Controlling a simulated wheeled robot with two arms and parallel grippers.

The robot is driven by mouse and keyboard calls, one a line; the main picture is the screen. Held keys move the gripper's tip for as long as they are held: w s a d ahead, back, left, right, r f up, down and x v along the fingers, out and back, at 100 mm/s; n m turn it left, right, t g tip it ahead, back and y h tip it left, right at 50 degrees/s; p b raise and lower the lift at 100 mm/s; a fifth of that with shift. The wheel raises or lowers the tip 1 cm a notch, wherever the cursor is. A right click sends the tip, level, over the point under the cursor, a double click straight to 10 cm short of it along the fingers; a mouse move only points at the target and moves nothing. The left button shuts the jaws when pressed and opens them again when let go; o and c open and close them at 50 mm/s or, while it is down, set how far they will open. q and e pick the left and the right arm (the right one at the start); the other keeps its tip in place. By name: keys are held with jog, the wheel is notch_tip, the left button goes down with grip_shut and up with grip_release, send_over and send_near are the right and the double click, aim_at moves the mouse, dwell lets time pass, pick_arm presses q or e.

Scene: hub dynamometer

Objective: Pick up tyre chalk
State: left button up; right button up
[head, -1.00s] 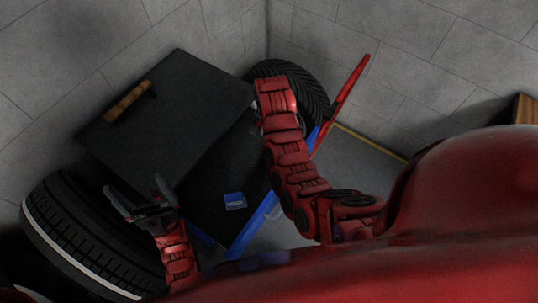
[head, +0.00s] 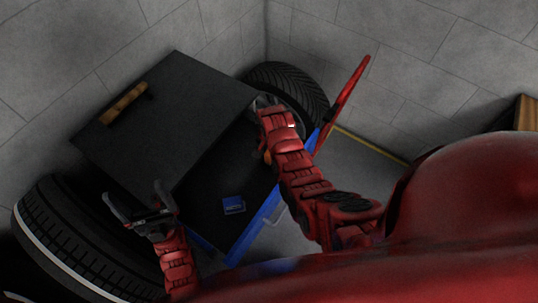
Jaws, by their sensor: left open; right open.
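A small blue box (head: 233,205) with a pale marking lies on the dark lower surface of the cart; it may be the tyre chalk, but its label is too small to read. My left gripper (head: 136,197) is open and empty, to the left of the blue box, over the cart's front left side by the near tyre. My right gripper (head: 264,103) is at the right edge of the raised dark top, near the far tyre. It is largely hidden by its own arm, and I see nothing held in it.
The cart's raised dark top (head: 170,115) carries a wooden-handled brush (head: 124,104). A tyre (head: 70,235) stands at the near left and another tyre (head: 310,90) behind. A red bar (head: 345,97) rises at the right. Blue edging (head: 252,228) borders the lower surface.

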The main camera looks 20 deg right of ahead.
jog(key=shift+f, duration=0.55)
grip_shut()
